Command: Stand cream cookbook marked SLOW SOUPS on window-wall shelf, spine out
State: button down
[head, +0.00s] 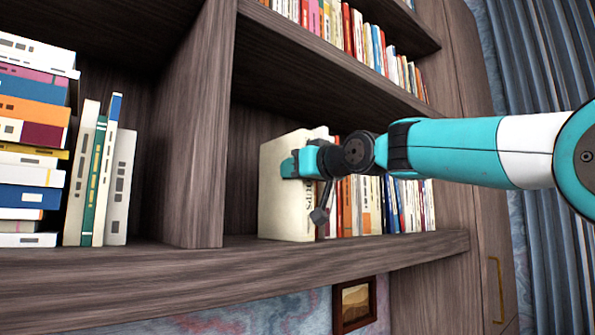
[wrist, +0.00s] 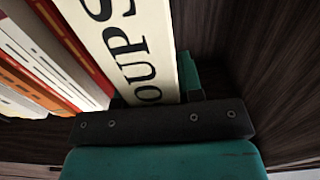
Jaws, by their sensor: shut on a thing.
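The cream cookbook (head: 284,190) stands upright on the wooden shelf (head: 250,262), just right of the vertical divider, in the head view. Its spine shows in the wrist view (wrist: 130,45), where dark letters reading "OUPS" are visible; the rest of the title is out of frame. My gripper (head: 302,163) is shut on the cookbook, around its spine side at about mid-height. In the wrist view the dark gripper body (wrist: 160,122) crosses in front of the spine. The gripper hides part of the book. Whether its bottom fully rests on the shelf is hard to tell.
A row of books (head: 385,205) stands close to the right of the cookbook. The divider (head: 195,140) is at its left, with a gap between. Left of that are upright books (head: 100,180) and a stack (head: 30,140). Another shelf of books (head: 350,40) is above.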

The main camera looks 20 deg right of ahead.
jog(key=c, duration=0.8)
grip_release()
jog(key=b+v, duration=0.6)
jog(key=v, duration=0.6)
jog(key=a+f+g, duration=0.1)
jog(key=f, duration=0.3)
jog(key=a+f+g, duration=0.1)
jog(key=f, duration=0.4)
jog(key=a+f+g, duration=0.2)
jog(key=f, duration=0.2)
jog(key=shift+s+a+f, duration=0.1)
jog(key=shift+s+f, duration=0.1)
jog(key=shift+s, duration=0.1)
jog(key=s+a+f+g, duration=0.2)
jog(key=s+f+g, duration=0.1)
jog(key=f, duration=0.5)
jog(key=s+a+f+g, duration=0.3)
jog(key=s+f, duration=0.1)
jog(key=f, duration=0.4)
jog(key=s+f+n+g+h, duration=0.1)
jog(key=s+f+g, duration=0.1)
jog(key=s+f, duration=0.3)
jog(key=s+f+g, duration=0.2)
jog(key=s+f, duration=0.4)
jog(key=s+f+n+g+h, duration=0.1)
jog(key=s+f+g, duration=0.1)
jog(key=s+f, duration=0.4)
jog(key=shift+s+d+n+g+h, duration=0.2)
jog(key=shift+n+g+h, duration=0.1)
